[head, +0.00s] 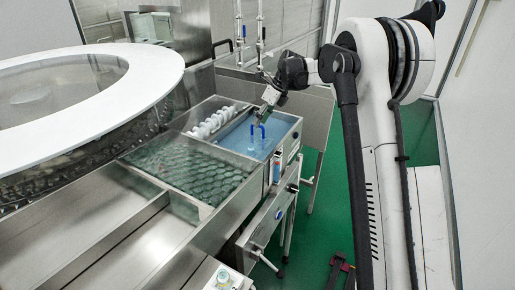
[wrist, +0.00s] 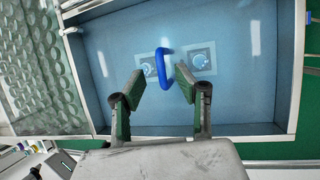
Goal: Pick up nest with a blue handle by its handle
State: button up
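The blue handle (wrist: 161,65) of the nest is a bent bar over the blue basin. In the wrist view it stands between the fingertips of my gripper (wrist: 160,77), with a gap on both sides. My gripper is open, and no contact with the handle shows. In the head view my gripper (head: 267,100) hangs just above the basin, near the blue handle (head: 262,131). Pale square plates with round centres (wrist: 201,62) lie beside the handle in the basin. I cannot tell clearly which parts belong to the nest.
The basin's metal rim (head: 283,142) encloses the blue liquid. A large white ring machine (head: 150,75) stands left.

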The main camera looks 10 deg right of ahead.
jog(key=x, duration=0.3)
jog(key=shift+w+f, duration=0.1)
jog(key=shift+f, duration=0.1)
grip_shut()
